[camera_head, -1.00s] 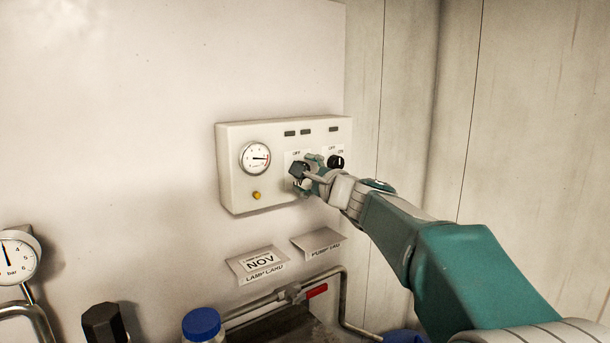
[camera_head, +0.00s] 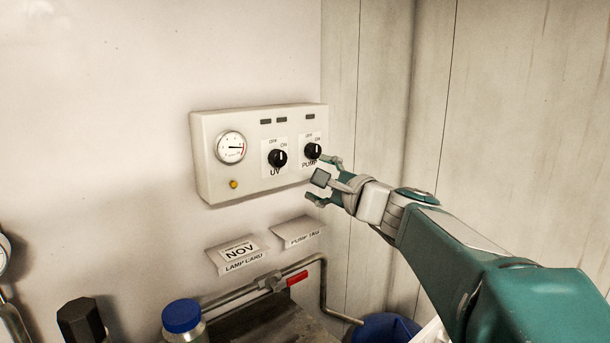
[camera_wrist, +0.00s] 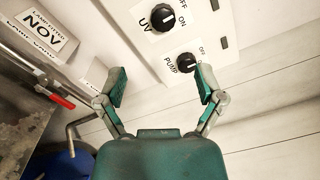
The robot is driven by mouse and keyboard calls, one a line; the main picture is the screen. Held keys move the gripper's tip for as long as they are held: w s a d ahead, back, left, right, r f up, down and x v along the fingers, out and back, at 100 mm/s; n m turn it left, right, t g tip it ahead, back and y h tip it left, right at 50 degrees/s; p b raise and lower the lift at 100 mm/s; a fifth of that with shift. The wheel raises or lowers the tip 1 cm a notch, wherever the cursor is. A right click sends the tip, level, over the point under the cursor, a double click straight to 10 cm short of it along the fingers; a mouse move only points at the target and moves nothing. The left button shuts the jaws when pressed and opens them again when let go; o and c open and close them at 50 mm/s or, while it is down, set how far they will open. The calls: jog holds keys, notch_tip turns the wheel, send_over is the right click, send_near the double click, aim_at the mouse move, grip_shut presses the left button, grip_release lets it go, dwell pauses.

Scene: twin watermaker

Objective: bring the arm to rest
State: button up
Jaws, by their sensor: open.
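My gripper (camera_head: 321,180) is open and empty, in front of the lower right side of the control box (camera_head: 212,180) on the wall. Its two fingers show spread apart in the wrist view (camera_wrist: 162,88). The box carries a UV knob (camera_head: 278,158) and a PUMP knob (camera_head: 313,151), both black. The knobs also show in the wrist view, UV (camera_wrist: 163,18) above PUMP (camera_wrist: 187,63). The fingers look apart from both knobs. My arm reaches in from the lower right.
A round gauge (camera_head: 230,148) and a yellow button (camera_head: 234,184) are on the box. Below are a LAMP CARD holder (camera_head: 238,254), a PUMP TAG holder (camera_head: 297,232), a pipe with a red-handled valve (camera_head: 297,278), a blue-capped bottle (camera_head: 182,316) and a blue container (camera_head: 385,328).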

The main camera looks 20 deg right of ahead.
jog(key=s+a+f+n+g, duration=0.8)
jog(key=s+a+f+n, duration=0.25)
jog(key=s+f, duration=0.3)
jog(key=s+d+f+n+g+h, duration=0.1)
jog(key=s+d+f+n+h, duration=0.2)
jog(key=s+f+n, duration=0.1)
jog(key=s+d+f+n+g+h, duration=0.2)
jog(key=s+f, duration=0.4)
jog(key=s, duration=0.3)
jog(key=shift+s+d+f+n+h, duration=0.2)
jog(key=shift+d+f+n+h, duration=0.2)
jog(key=shift+n+h, duration=0.7)
